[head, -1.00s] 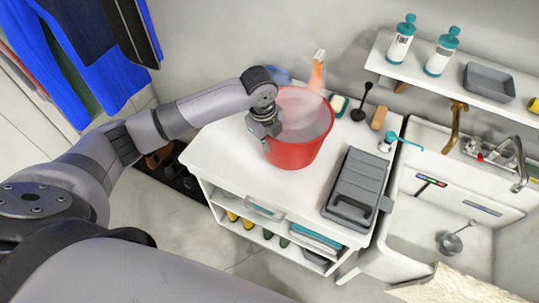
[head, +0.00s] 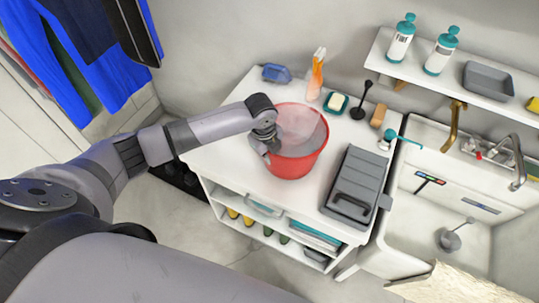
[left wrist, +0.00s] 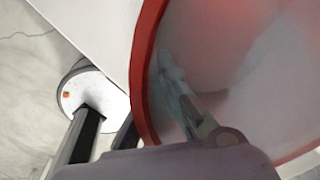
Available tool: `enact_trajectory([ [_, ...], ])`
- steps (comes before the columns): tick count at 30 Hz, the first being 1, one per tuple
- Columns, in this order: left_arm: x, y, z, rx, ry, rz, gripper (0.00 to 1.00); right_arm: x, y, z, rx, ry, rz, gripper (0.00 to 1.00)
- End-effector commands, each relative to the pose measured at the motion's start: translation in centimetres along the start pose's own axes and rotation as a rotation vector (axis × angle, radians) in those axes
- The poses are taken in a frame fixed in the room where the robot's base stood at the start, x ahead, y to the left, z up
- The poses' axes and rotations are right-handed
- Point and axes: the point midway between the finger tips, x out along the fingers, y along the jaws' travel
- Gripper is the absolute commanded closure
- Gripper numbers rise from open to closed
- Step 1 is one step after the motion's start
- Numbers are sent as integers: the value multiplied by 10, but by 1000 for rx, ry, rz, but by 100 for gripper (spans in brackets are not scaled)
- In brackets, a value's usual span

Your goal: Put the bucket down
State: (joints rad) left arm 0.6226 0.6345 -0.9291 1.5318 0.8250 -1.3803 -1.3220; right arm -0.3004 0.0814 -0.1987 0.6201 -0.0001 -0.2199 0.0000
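The red bucket (head: 292,166) is upright over the middle of the white cabinet top (head: 226,150). Its base looks to be at or very close to the surface; I cannot tell whether it touches. My left gripper (head: 265,146) is at the bucket's left rim and appears shut on it. In the left wrist view the red rim (left wrist: 143,75) curves past the gripper, and one finger (left wrist: 183,95) is inside the bucket. The other finger is mostly hidden there. My right gripper is not in view.
A dark grey toolbox (head: 353,186) lies right of the bucket. A sink (head: 425,215) is at right. The cabinet top's left and front are clear.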

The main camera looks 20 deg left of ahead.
Motion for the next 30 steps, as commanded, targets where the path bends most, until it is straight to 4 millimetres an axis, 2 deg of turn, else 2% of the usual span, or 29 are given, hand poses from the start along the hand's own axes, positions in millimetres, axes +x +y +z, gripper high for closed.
enact_trajectory([
  [10, 0, 0, 0, 0, 0, 1, 75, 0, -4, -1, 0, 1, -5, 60],
  [20, -4, 0, 0, 0, 0, 0, 75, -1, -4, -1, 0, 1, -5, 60],
  [23, -13, -2, 0, -1, 1, -3, 75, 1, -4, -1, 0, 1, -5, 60],
  [30, -62, -2, 1, 1, -2, -5, 75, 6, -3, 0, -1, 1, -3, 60],
])
